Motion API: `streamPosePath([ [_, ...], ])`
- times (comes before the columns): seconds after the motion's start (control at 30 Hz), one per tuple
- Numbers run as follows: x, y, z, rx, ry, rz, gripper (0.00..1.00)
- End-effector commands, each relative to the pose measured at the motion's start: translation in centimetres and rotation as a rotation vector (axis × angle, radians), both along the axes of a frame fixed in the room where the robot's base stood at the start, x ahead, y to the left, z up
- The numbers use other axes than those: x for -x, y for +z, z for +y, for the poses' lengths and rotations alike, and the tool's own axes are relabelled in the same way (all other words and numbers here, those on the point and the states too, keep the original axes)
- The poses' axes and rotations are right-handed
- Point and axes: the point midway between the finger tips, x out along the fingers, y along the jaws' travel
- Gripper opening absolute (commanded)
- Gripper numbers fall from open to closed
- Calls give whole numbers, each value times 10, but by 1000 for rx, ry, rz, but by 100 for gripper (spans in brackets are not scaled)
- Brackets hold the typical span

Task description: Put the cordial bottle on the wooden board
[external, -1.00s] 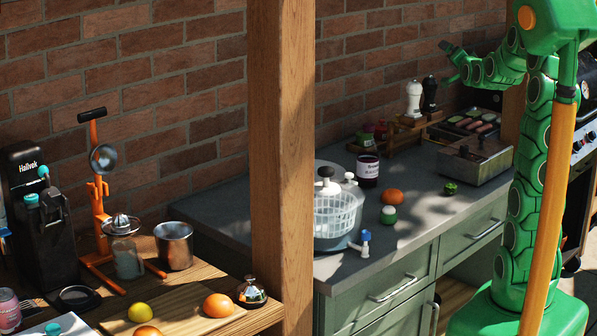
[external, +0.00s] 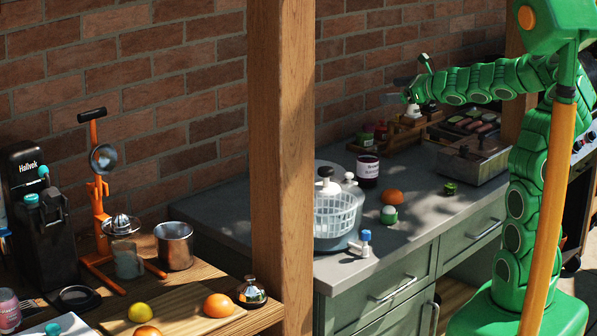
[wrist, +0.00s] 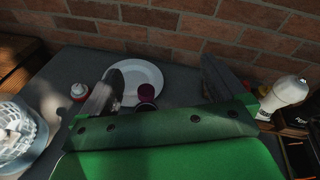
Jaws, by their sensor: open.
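A dark purple bottle or jar with a white label (external: 367,172), the likeliest cordial bottle, stands upright on the grey counter. In the wrist view its dark red top (wrist: 147,91) shows between my fingers, farther off. My gripper (external: 408,80) is open and empty, raised over the back of the counter, up and to the right of the bottle. In the wrist view the two fingers of my gripper (wrist: 162,85) are wide apart. The wooden board (external: 118,326) lies on the left table, carrying oranges and a lemon; its near part is cut off by the frame.
A wooden post (external: 281,170) stands between table and counter in the external view. A salad spinner (external: 335,213), orange (external: 389,198) and small green-white item (external: 389,215) are near the bottle. A white plate (wrist: 152,76) and a white mill (wrist: 286,92) show in the wrist view.

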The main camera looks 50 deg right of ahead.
Motion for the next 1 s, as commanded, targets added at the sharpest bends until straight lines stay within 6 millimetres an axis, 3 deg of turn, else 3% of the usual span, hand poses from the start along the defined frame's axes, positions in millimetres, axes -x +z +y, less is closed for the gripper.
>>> streamPosePath([
  [0.3, -14, 55, 12, -325, 19, -189, 97],
  [1.0, -13, -91, 13, -313, 18, -172, 97],
])
